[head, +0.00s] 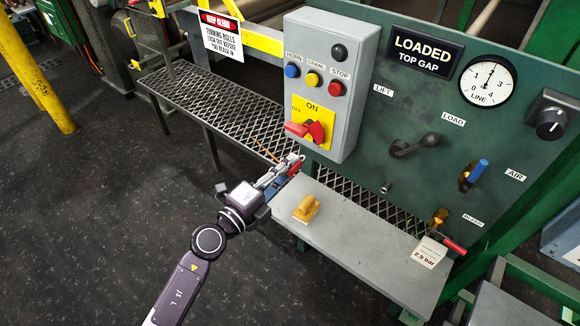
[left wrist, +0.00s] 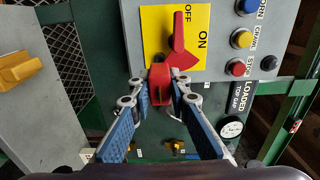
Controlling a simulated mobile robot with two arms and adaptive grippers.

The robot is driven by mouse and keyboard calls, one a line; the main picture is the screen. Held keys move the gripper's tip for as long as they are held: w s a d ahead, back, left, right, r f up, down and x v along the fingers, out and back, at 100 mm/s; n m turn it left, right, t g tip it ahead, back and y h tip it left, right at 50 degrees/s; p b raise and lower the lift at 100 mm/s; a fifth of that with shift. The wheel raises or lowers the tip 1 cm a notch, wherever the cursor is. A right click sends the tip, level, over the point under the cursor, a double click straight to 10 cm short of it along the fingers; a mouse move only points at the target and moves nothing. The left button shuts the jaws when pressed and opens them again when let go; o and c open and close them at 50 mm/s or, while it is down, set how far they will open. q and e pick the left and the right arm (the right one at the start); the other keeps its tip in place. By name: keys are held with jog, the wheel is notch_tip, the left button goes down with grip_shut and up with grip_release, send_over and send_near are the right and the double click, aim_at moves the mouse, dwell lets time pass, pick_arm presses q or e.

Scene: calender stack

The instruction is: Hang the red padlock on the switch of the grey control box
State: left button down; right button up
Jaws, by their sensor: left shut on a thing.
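The grey control box (head: 337,60) is fixed to the green panel. Its red switch (head: 317,131) sits on a yellow plate, with the handle turned towards the OFF mark; the switch also shows in the left wrist view (left wrist: 180,42). My left gripper (head: 291,166) is below and in front of the switch, shut on the red padlock (head: 295,168). In the left wrist view, the padlock (left wrist: 159,82) shows between the fingertips, close to the switch. I cannot tell whether they touch, and the shackle cannot be made out. My right gripper is out of view.
A mesh walkway (head: 215,100) runs behind. Levers, valves and a dial (head: 487,82) stand out from the panel at right. The dark floor at left is open.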

pick_arm(q)
jog(key=shift+d, duration=0.1)
jog(key=shift+r+p, duration=0.1)
jog(key=shift+p, duration=0.25)
jog(key=shift+x, duration=2)
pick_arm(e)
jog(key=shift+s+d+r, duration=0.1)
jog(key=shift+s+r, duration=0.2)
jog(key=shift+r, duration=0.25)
pick_arm(q)
jog(key=c, duration=2.4)
grip_release()
grip_shut()
jog(key=shift+p, duration=0.6)
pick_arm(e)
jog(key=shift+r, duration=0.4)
